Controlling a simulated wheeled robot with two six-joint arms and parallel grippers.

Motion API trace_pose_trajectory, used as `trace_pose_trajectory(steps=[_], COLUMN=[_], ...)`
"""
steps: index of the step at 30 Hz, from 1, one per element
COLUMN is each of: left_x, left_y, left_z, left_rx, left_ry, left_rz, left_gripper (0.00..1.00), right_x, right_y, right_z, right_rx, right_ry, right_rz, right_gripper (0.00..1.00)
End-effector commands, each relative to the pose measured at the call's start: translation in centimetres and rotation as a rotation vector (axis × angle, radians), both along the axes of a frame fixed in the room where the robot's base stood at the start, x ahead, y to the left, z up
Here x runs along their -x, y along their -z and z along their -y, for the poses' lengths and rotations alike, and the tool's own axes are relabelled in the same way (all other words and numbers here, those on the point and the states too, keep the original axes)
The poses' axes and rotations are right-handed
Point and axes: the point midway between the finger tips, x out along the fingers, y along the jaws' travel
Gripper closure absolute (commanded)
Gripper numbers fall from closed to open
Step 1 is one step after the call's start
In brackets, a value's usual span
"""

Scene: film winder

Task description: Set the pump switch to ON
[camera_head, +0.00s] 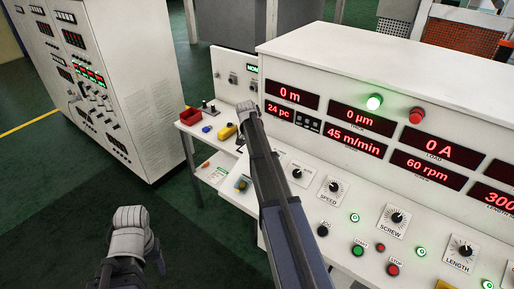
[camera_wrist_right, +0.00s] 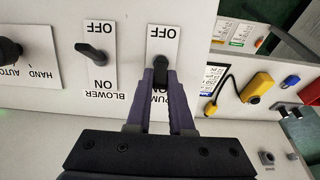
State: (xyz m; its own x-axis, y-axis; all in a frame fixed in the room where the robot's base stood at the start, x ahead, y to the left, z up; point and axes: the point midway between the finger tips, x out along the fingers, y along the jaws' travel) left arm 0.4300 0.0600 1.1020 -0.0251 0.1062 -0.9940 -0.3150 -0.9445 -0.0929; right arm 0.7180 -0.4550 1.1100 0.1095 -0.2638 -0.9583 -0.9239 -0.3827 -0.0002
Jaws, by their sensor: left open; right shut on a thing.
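In the right wrist view, which is upside down, the pump switch (camera_wrist_right: 159,58) is a black knob on a white label plate (camera_wrist_right: 163,36). OFF shows at the picture's top, while ON is hidden behind my fingers. My right gripper (camera_wrist_right: 160,82) is shut on the knob, with a dark finger on each side. The exact angle of the knob is hard to tell. In the head view my right arm covers the pump switch. My left gripper (camera_head: 130,240) is open and empty, low at the left, away from the panel.
The blower switch (camera_wrist_right: 91,51) sits close beside the pump switch. A HAND/AUTO knob (camera_wrist_right: 10,48) is farther left. A side table holds a red bin (camera_head: 190,116) and a yellow device (camera_head: 227,131). A white control cabinet (camera_head: 135,85) stands at left. The floor between is clear.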

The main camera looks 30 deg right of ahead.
Motion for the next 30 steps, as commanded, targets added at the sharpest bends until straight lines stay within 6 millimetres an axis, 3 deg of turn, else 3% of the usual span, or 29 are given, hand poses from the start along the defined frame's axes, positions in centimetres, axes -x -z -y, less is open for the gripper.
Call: trace_pose_trajectory(steps=[1,9,20,30], left_x=[0.0,0.0,0.0,0.0], left_y=[0.0,0.0,-0.4,-4.0], left_z=[0.0,0.0,0.0,0.0], left_rx=[0.000,0.000,0.000,0.000], left_ry=[0.000,0.000,0.000,0.000], left_rz=[0.000,0.000,0.000,-0.001], left_gripper=[0.38,0.38,0.38,0.38], right_x=[0.1,0.0,0.0,0.4], right_y=[0.0,0.0,-0.4,-4.0], right_z=[0.0,0.0,-0.1,-0.9], right_rx=[-0.002,0.000,0.001,0.001], right_ry=[0.001,0.000,0.000,-0.001], right_rz=[-0.001,-0.001,0.000,0.000], right_gripper=[0.78,0.50,0.50,0.50])
